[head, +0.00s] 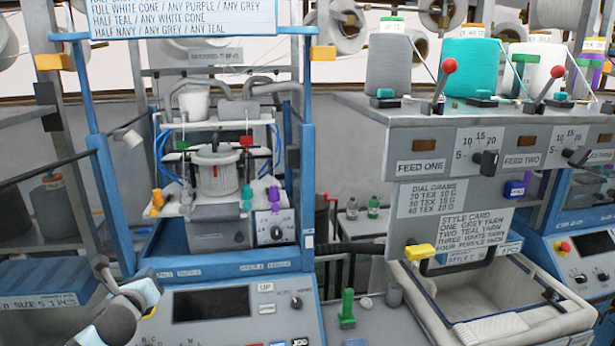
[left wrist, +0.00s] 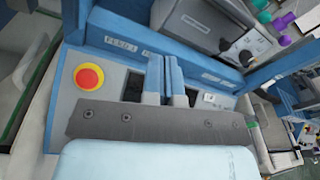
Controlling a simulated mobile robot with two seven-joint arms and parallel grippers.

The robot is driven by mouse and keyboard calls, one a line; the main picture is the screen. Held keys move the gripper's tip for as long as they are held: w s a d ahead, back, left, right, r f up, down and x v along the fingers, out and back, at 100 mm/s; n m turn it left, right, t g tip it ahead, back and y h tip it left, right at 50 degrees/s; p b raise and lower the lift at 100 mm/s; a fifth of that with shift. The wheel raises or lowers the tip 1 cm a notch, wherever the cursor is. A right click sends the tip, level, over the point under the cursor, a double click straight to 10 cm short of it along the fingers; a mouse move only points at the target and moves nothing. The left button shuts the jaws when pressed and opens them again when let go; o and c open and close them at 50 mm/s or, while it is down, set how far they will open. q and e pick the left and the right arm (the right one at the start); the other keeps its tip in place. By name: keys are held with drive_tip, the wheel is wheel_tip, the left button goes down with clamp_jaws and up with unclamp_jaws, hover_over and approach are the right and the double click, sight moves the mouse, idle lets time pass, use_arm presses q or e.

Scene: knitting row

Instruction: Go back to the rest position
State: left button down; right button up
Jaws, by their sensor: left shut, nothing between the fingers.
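My left arm and hand (head: 128,304) come in at the lower left of the head view, in front of the left knitting machine's control panel. Its fingertips are hard to make out there. In the left wrist view the two fingers of my left gripper (left wrist: 165,80) stand close together, shut, with nothing seen between them. Beyond them is the machine's blue and grey panel, with a red button (left wrist: 89,77) on a yellow ring to their left. My right gripper is in neither view.
The knitting machine (head: 216,180) stands in a blue frame. To its right are a feed shelf (head: 360,108) with yarn cones, a grey open bin (head: 425,300), a green upright peg (head: 347,308) and a yellow block (head: 420,252). A control panel (head: 250,325) lies below the machine.

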use_arm(q)
drive_tip(key=s+d+f+n+g+h, duration=0.2)
drive_tip(key=s+d+f+n, duration=0.4)
drive_tip(key=s+f, duration=0.3)
drive_tip(key=s+d+f+n+g+h, duration=0.1)
drive_tip(key=s+d+f+n+h, duration=0.1)
drive_tip(key=s+d+f+n, duration=0.6)
drive_tip(key=s+d+f+n+g, duration=0.1)
drive_tip(key=s+d+f+n, duration=0.1)
drive_tip(key=s+f+n, duration=0.3)
drive_tip(key=s+d+f+n+g+h, duration=0.1)
drive_tip(key=s+d+f+n, duration=0.2)
drive_tip(key=s, duration=1)
wheel_tip(320, 180, down, 3)
drive_tip(key=n, duration=0.5)
drive_tip(key=shift+d+f+n+g+h, duration=0.15)
drive_tip(key=shift+d+n+g+h, duration=0.15)
drive_tip(key=shift+n, duration=0.1)
idle(0.8)
